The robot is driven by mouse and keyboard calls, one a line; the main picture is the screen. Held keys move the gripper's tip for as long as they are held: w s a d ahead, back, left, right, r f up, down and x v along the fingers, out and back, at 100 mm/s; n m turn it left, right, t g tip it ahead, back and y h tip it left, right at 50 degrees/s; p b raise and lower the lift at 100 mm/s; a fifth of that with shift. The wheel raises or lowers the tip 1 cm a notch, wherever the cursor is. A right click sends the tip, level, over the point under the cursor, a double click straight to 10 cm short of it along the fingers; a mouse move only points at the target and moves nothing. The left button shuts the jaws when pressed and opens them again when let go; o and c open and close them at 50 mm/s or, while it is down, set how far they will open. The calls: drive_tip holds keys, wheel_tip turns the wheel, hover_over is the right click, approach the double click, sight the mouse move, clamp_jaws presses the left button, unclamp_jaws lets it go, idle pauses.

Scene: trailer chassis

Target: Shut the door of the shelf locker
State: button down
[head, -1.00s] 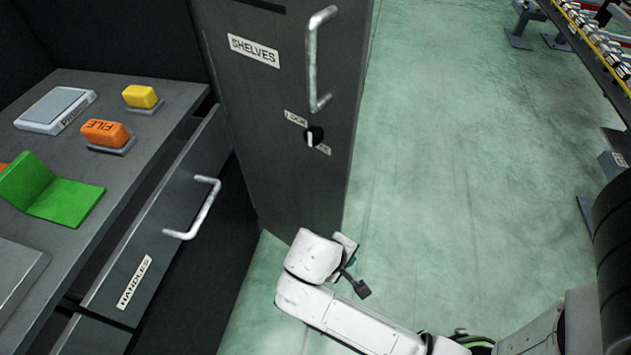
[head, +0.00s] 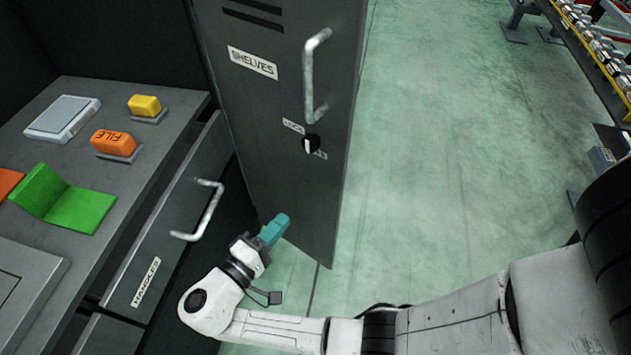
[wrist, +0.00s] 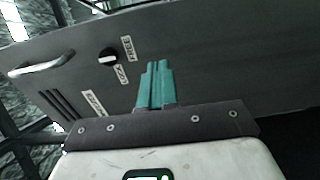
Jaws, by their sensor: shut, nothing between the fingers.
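The shelf locker's door (head: 285,115) is a tall dark grey panel labelled SHELVES, in the upper middle of the head view. Its outer face carries a pale bar handle (head: 314,75) and a lock knob (head: 311,144). The door juts out beside the counter, with bare floor past its right edge; how far it stands open is unclear. My gripper (head: 281,221), with teal fingers, is shut and empty at the lower left part of the door. In the wrist view the fingers (wrist: 156,68) point at the door face (wrist: 215,60); contact cannot be told.
Green floor (head: 440,150) at right is open.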

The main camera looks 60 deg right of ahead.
sight(323, 175)
drive_tip(key=d, duration=1.3)
drive_tip(key=shift+s+d+p, duration=0.25)
drive_tip(key=shift+s+p, duration=0.1)
drive_tip(key=shift+s, duration=0.05)
drive_tip(key=shift+d, duration=0.1)
